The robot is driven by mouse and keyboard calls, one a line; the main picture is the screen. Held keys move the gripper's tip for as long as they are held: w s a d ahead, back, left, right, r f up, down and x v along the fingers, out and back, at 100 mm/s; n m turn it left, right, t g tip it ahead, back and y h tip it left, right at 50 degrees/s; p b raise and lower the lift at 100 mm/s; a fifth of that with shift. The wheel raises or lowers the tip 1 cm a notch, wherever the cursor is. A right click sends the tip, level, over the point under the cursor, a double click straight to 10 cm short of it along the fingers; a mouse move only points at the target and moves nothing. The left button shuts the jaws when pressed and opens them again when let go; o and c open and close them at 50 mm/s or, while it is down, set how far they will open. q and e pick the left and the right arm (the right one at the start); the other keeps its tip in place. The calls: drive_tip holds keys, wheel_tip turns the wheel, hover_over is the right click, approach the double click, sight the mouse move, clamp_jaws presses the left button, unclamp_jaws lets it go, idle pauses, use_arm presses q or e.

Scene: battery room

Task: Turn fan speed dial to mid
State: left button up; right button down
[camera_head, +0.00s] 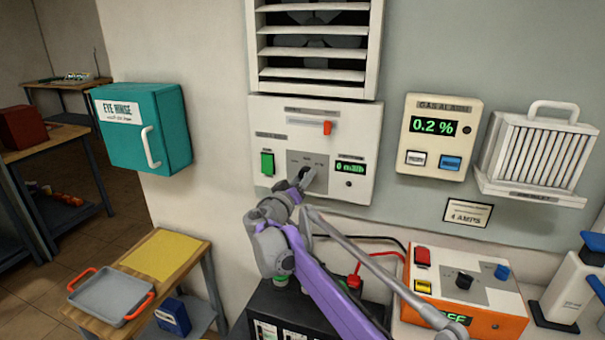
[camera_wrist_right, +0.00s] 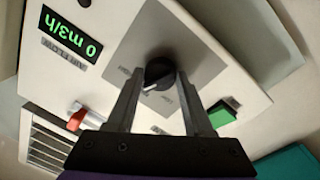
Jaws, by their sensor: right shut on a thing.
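The fan speed dial (camera_wrist_right: 158,73) is a round black knob with a pale pointer line, on a grey plate of the white fan panel (camera_head: 350,115). In the head view the dial is mostly hidden behind my gripper. My right gripper (camera_head: 305,176) reaches up to the panel from below. In the right wrist view, my right gripper (camera_wrist_right: 157,80) has one finger on each side of the dial and is shut on it. The airflow display (camera_head: 351,168) reads 0 m3/h. My left gripper is not in view.
A green button (camera_head: 267,163) sits left of the dial, and a red-orange switch (camera_head: 327,127) sits above it. A louvred vent (camera_head: 315,45) is above the panel. A gas alarm (camera_head: 437,137) reads 0.2 %. An orange charger (camera_head: 465,295) and cables lie below right.

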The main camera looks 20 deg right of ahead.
drive_tip(key=shift+n+p, duration=0.9)
drive_tip(key=shift+n, duration=1.4)
drive_tip(key=shift+c, duration=1.6)
unclamp_jaws()
drive_tip(key=b+v, duration=0.1)
drive_tip(key=v, duration=1)
drive_tip(key=shift+d, duration=0.15)
drive_tip(key=shift+s+f, duration=0.1)
